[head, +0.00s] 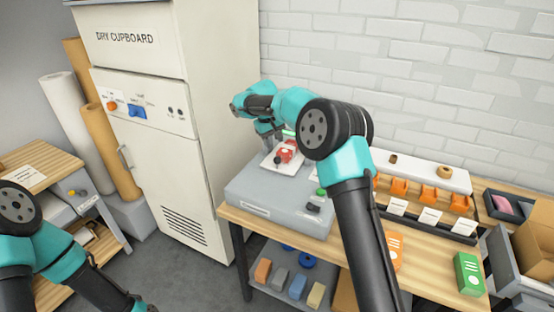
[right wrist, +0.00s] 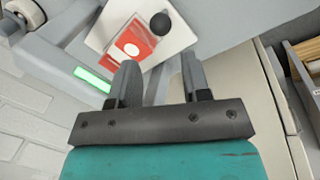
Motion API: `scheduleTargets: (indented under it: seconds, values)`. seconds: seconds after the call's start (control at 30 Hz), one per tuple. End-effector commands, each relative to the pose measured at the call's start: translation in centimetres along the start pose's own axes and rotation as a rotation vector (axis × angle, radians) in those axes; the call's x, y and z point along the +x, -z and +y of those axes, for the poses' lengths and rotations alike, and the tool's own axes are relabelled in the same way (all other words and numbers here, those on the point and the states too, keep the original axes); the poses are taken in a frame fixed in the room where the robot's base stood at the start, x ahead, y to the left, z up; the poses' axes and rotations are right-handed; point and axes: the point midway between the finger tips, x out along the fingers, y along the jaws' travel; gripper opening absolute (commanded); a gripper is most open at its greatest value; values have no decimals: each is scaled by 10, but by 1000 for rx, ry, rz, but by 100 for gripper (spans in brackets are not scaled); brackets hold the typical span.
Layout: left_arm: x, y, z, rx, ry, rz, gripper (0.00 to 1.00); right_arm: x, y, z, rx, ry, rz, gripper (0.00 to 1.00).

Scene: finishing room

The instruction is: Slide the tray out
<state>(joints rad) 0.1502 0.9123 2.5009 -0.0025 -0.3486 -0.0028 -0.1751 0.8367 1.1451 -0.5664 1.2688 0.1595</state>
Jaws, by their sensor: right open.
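A white tray-like plate (head: 295,165) sits on top of a low grey machine (head: 262,190) on the workbench. A red-and-white piece (head: 285,152) with a dark round knob lies on the plate. In the right wrist view the white plate (right wrist: 180,38), the red piece (right wrist: 128,45) and the dark ball (right wrist: 160,24) show just beyond my fingers. My right gripper (head: 268,136) is open and empty above the plate's back left side; its fingers also show in the right wrist view (right wrist: 157,78). My left gripper (head: 142,305) is only partly visible at the bottom edge.
The tall dry cupboard (head: 180,190) stands left of the bench, close to my right wrist. A white brick wall (head: 420,90) is behind. Orange parts in a dark rack (head: 430,207) and a green box (head: 468,272) are on the right of the bench. Blocks lie on the lower shelf (head: 270,255).

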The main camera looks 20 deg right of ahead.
Motion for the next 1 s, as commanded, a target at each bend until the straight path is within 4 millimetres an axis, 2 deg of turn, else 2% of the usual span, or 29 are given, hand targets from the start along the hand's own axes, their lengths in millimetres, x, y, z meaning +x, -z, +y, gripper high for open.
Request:
scheduleTargets:
  seconds: [0.2,0.5,0.7,0.93,1.0]
  values:
    - [0,0,0,0,0,0,0,39,-1,0,-1,1,-4,43]
    - [0,0,0,0,0,0,0,83,0,0,0,1,-2,43]
    - [0,0,0,0,0,0,0,92,0,-1,-1,1,0,43]
    - [0,0,0,0,0,0,0,92,0,-1,-1,1,0,43]
    - [0,0,0,0,0,0,0,92,0,-1,-1,1,0,38]
